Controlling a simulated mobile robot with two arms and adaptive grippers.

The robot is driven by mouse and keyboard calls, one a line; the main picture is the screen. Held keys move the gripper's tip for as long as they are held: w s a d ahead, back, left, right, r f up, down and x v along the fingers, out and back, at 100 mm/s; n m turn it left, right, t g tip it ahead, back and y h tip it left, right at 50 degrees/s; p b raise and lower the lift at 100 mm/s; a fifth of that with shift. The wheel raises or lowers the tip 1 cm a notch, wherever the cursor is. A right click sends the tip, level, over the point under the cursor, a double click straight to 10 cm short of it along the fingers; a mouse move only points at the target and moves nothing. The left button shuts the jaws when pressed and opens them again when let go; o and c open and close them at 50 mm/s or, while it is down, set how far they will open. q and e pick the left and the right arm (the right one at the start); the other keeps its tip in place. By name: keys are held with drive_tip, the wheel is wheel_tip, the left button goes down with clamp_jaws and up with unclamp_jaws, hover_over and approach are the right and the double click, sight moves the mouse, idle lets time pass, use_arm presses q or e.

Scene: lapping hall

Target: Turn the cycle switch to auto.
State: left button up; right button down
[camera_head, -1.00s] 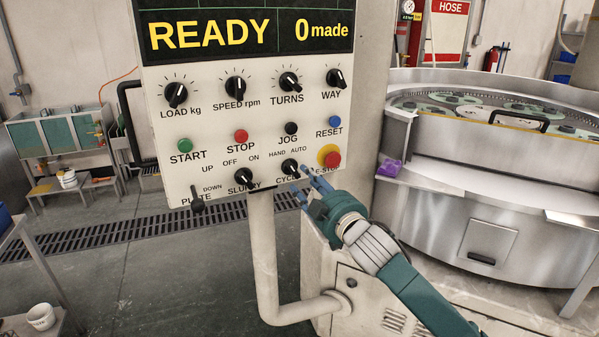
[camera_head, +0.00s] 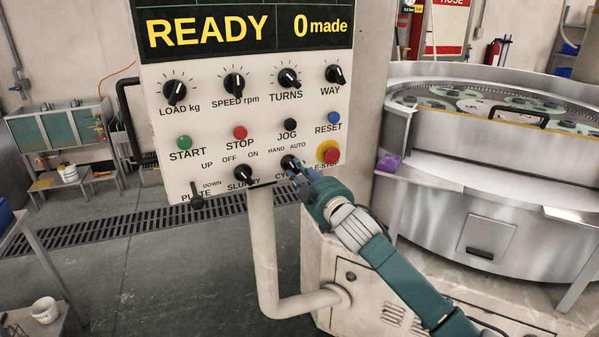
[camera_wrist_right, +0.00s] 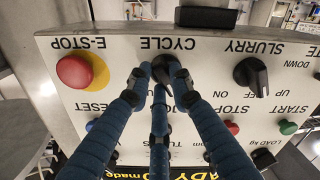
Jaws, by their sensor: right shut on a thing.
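The cycle switch (camera_head: 288,162) is a black knob low on the pale control panel (camera_head: 215,125), between the slurry switch (camera_head: 243,174) and the red emergency stop (camera_head: 331,156). HAND and AUTO are printed above it. My right gripper (camera_head: 299,168) reaches it from the lower right, its blue fingers closed on the knob. In the right wrist view, which shows the panel upside down, the fingers (camera_wrist_right: 163,80) surround the cycle switch (camera_wrist_right: 168,66). They partly hide it, so I cannot tell which mark its pointer faces. My left gripper is not in view.
The emergency stop, on a yellow disc, is close beside my right fingers. The reset button (camera_head: 335,117) and jog button (camera_head: 290,124) are just above. A bent pipe post (camera_head: 262,240) stands below the panel. The round lapping machine (camera_head: 480,190) is at the right.

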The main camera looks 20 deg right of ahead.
drive_tip(key=shift+m, duration=0.4)
drive_tip(key=m+p, duration=0.1)
drive_tip(key=m, duration=0.1)
drive_tip(key=m+p, duration=0.1)
drive_tip(key=m, duration=0.1)
drive_tip(key=shift+a+f+m, duration=0.1)
drive_tip(key=shift+a+m, duration=0.1)
drive_tip(key=shift+m, duration=0.2)
drive_tip(key=m+p, duration=0.2)
drive_tip(key=m, duration=0.4)
drive_tip(key=shift+a+f, duration=0.1)
drive_tip(key=shift+a, duration=0.05)
drive_tip(key=shift+m, duration=0.3)
drive_tip(key=c, duration=1.5)
unclamp_jaws()
drive_tip(key=shift+c, duration=0.2)
drive_tip(key=shift+s, duration=0.15)
